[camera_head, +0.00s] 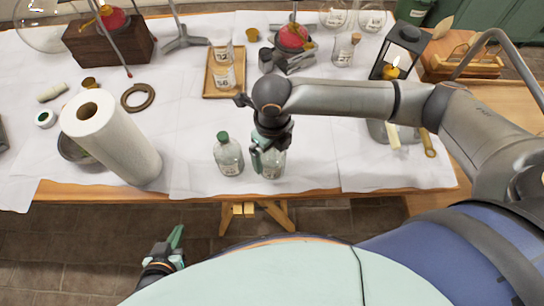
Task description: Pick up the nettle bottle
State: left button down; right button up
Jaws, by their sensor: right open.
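A clear glass bottle (229,158) with a green cap and a pale label stands upright near the table's front edge. A second clear bottle (272,166) with a label stands just to its right, its top hidden by my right gripper. The labels are too small to read, so I cannot tell which is the nettle bottle. My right gripper (257,158) points down at the second bottle and is open; I cannot tell whether it touches it. My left gripper (177,245) hangs low in front of the table, away from the bottles; its jaw opening is unclear.
A paper towel roll (120,145) stands left of the bottles. A wooden tray (209,90) with labelled jars lies behind them. A dark lantern (407,42) stands at the back right. The white cloth (195,135) between roll and bottles is clear.

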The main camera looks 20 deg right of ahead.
grip_shut()
dwell(0.7)
